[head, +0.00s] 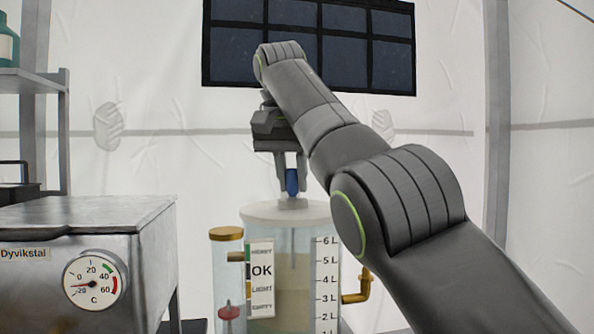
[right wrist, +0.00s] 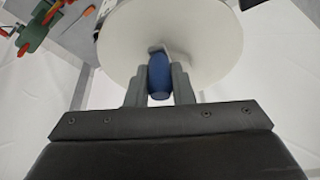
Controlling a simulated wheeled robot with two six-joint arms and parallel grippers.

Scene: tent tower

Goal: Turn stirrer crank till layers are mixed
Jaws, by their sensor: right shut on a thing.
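The stirrer's clear vessel (head: 330,262) stands upright in the head view, with a scale in litres on its side and a pale lid (head: 270,213). A cloudy beige liquid (head: 290,292) shows inside, and I cannot make out clear layers in it. The blue crank knob (head: 292,181) stands above the lid. My right gripper (head: 291,176) reaches down over the lid and is shut on the knob. In the right wrist view the knob (right wrist: 160,76) sits between the two fingers above the round white lid (right wrist: 190,40). My left gripper is not in view.
A side tube with a brass cap (head: 226,234) and an OK label (head: 261,270) stand at the vessel's left. A brass tap (head: 357,287) sticks out at its right. A metal box with a dial (head: 93,282) is at the left, below a shelf (head: 35,82).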

